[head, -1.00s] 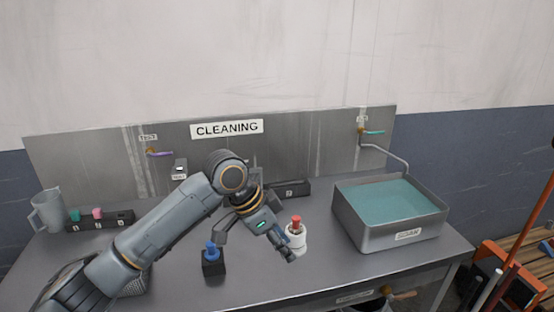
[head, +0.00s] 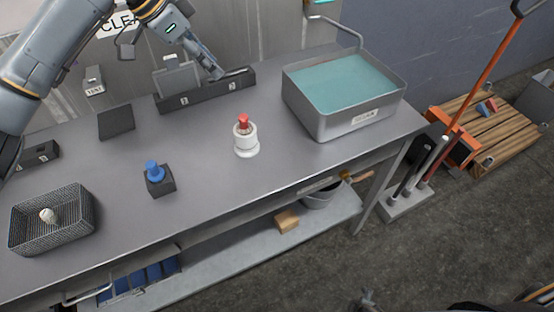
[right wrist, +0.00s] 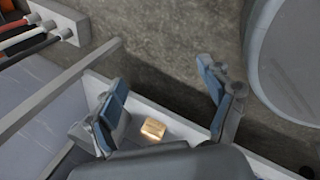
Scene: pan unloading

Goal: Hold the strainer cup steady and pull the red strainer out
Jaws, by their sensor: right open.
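The white strainer cup (head: 246,146) stands upright on the grey metal table. The red strainer (head: 243,121) sits in it, with its red top showing above the rim; its lower part is hidden in the cup. My left gripper (head: 168,54) is raised behind and left of the cup, near the back wall, fingers spread and empty. It is clear of the cup. My right gripper (right wrist: 163,95) is open and empty in the right wrist view, with floor and a lower shelf behind it. The cup does not show in that view.
A water-filled metal basin (head: 328,120) stands right of the cup. A blue-topped item on a black block (head: 160,186) and a wire basket (head: 75,212) are left. A black rack (head: 205,93) lies at the back. The table around the cup is clear.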

